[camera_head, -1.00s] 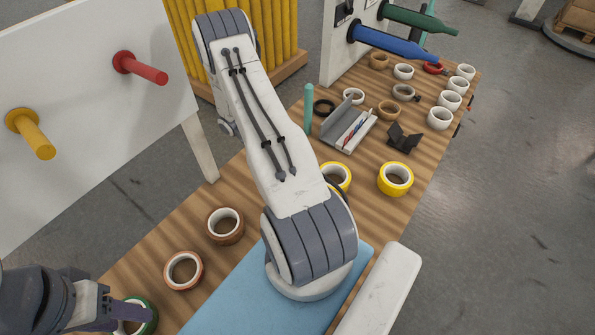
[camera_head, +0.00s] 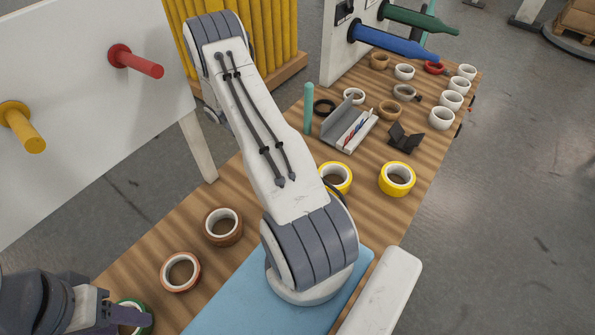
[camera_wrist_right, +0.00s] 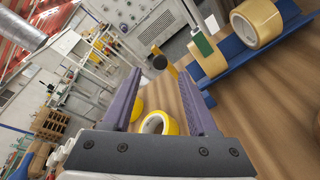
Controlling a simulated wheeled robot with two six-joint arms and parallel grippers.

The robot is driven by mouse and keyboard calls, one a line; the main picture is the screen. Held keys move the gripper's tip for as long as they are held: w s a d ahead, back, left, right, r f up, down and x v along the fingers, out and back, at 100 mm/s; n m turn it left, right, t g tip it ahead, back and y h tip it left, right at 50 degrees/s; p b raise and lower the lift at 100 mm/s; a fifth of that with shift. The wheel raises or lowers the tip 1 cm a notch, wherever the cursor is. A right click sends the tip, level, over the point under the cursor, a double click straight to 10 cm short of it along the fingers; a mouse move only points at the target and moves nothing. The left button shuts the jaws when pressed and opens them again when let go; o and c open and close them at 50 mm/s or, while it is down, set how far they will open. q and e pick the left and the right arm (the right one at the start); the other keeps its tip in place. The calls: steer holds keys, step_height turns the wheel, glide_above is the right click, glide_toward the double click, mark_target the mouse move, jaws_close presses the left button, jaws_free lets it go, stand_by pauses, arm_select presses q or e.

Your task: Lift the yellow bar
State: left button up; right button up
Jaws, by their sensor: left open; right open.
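The yellow bar (camera_head: 22,127) is a short round peg sticking out of the white upright board at the left in the head view. No gripper touches it. My left gripper (camera_head: 122,313) is low at the left edge, below the bar and apart from it. Its jaws are open, with a purple finger beside the green tape roll (camera_head: 133,322), which it partly hides. My right gripper shows in the right wrist view (camera_wrist_right: 158,95), open, with two purple fingers spread. A yellow tape roll (camera_wrist_right: 160,123) shows between and behind them, not gripped.
A red peg (camera_head: 136,60) sticks out of the same board (camera_head: 85,110). Brown-edged rolls (camera_head: 222,226) and yellow rolls (camera_head: 397,179) stand on the wooden table (camera_head: 175,235), with a blue mat (camera_head: 225,300). My large arm link crosses the middle. Blue and green bars (camera_head: 395,43) are at the back.

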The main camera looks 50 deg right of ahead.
steer(key=v, duration=0.2)
steer(key=shift+w+r+b, duration=0.15)
steer(key=shift+w+b, duration=0.15)
steer(key=shift+w, duration=0.1)
